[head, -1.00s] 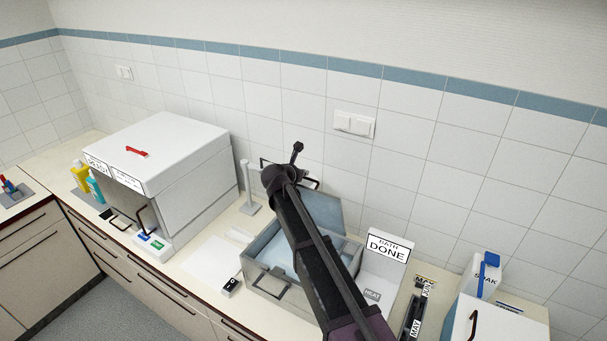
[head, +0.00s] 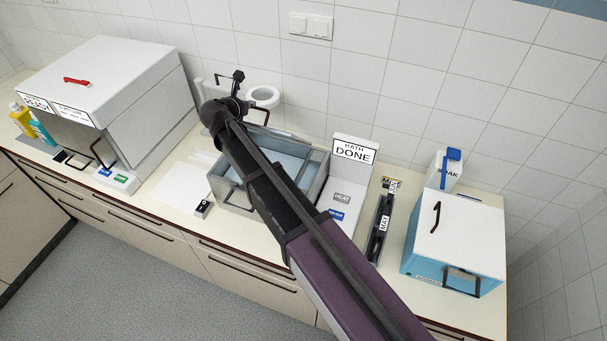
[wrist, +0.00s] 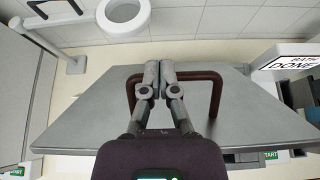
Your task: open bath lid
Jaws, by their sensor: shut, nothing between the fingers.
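The bath (head: 226,195) is a grey metal box on the counter, with pale blue water showing inside. Its lid (wrist: 80,122) is a grey panel in the wrist view, with a brown bar handle (wrist: 216,92). In the head view the lid is raised off the opening toward the wall, and my arm hides much of it. My gripper (wrist: 159,68) is shut and empty. In the wrist view its fingers overlap the lid and the left part of the handle; contact cannot be told. In the head view the fingers are hidden behind my wrist.
A white ring holder (head: 263,96) and a pale stand (wrist: 75,63) are close behind the bath. The BATH DONE sign (head: 354,151) stands right of it. A large white cabinet (head: 120,85) stands left, a blue box (head: 452,262) right.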

